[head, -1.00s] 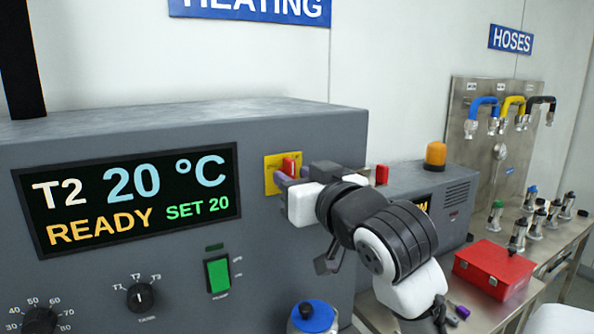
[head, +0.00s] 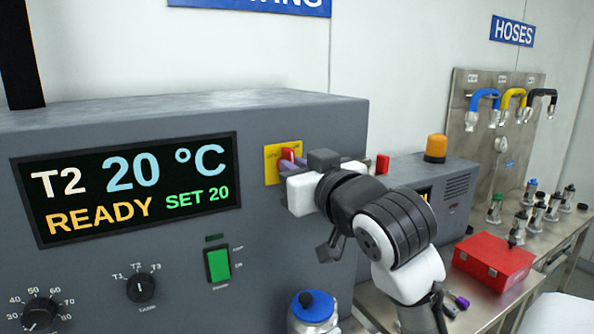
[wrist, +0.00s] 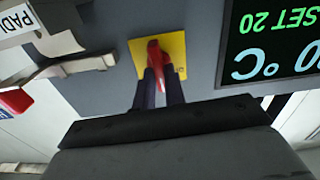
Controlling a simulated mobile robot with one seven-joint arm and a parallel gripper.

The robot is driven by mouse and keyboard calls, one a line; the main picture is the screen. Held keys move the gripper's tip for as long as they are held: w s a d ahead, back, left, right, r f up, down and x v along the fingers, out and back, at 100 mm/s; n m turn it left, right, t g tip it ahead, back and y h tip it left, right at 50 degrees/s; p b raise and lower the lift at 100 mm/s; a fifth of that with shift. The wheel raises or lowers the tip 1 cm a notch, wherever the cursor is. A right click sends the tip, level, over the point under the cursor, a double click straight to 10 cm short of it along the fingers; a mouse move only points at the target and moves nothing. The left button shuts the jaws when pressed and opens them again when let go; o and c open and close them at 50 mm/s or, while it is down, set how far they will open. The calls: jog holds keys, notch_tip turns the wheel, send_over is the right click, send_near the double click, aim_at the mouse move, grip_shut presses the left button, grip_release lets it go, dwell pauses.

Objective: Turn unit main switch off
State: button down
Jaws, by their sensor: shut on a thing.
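The unit main switch is a red handle (head: 288,155) on a yellow plate (head: 271,172), on the front of the grey heating unit, right of its display. In the wrist view the red handle (wrist: 155,62) stands against the yellow plate (wrist: 176,50), with my two dark fingers on either side of it. My gripper (head: 284,166) is shut on the red handle. My gripper's white and black body hides part of the plate's right side in the head view. The display (head: 130,185) reads T2 20 °C, READY, SET 20.
Below the display are a green rocker switch (head: 218,264) and black knobs. A blue-capped vessel (head: 314,308) stands in front of the unit. To the right are an amber beacon (head: 435,148), a red box (head: 493,262) and several metal fittings on a bench.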

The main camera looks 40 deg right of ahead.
jog(key=shift+a+f+n+b, duration=0.1)
jog(key=shift+n+b, duration=1.6)
jog(key=shift+n, duration=1.15)
jog(key=shift+a+f+n+b, duration=0.15)
jog(key=shift+n+b, duration=1.5)
jog(key=shift+n, duration=1.25)
jog(key=shift+a+f+n+b, duration=0.1)
jog(key=shift+n+b, duration=1.6)
jog(key=shift+n, duration=1.15)
jog(key=c, duration=1.5)
grip_release()
jog(key=shift+o, duration=0.2)
jog(key=b+v, duration=0.3)
jog(key=v, duration=1)
jog(key=shift+s, duration=0.35)
